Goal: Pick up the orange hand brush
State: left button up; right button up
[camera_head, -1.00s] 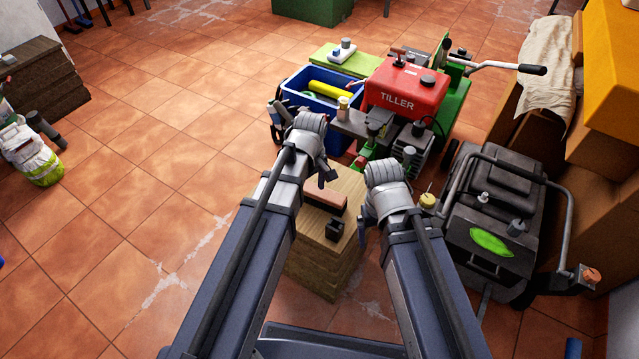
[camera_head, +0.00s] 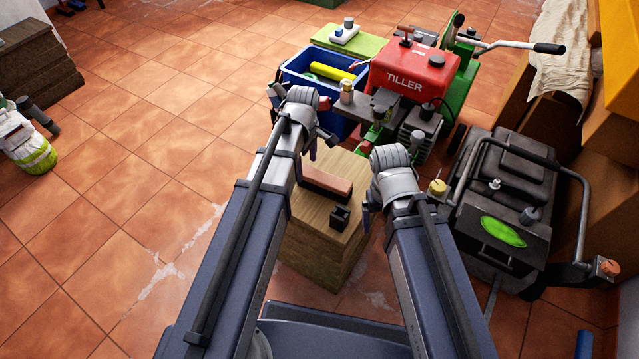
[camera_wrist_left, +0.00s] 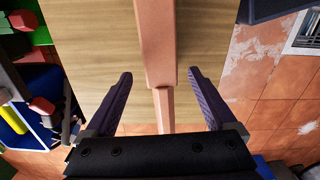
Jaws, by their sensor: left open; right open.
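The orange hand brush, salmon-coloured with a dark underside (camera_head: 328,184), lies on a wooden block (camera_head: 325,245) in the head view. In the left wrist view its wide body (camera_wrist_left: 155,42) points away and its narrow handle (camera_wrist_left: 163,108) runs back between my left fingers. My left gripper (camera_wrist_left: 160,73) is open, with a finger to each side of the handle and gaps on both sides. In the head view my left gripper (camera_head: 321,143) is at the brush's far left end, partly hidden by its wrist. My right gripper (camera_head: 366,208) is right of the block, its fingers mostly hidden.
A small black object (camera_head: 340,217) sits on the block in front of the brush. Behind stand a blue crate (camera_head: 300,78) and a red tiller (camera_head: 410,78). A dark machine (camera_head: 505,205) stands at right.

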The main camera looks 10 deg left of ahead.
aim_at(307, 171)
pick_arm(q)
jog(key=shift+s+f+b, duration=0.1)
jog(key=shift+f+b, duration=2.5)
jog(key=shift+f, duration=0.05)
jog(key=shift+r, duration=0.1)
jog(key=shift+c, duration=0.3)
grip_shut()
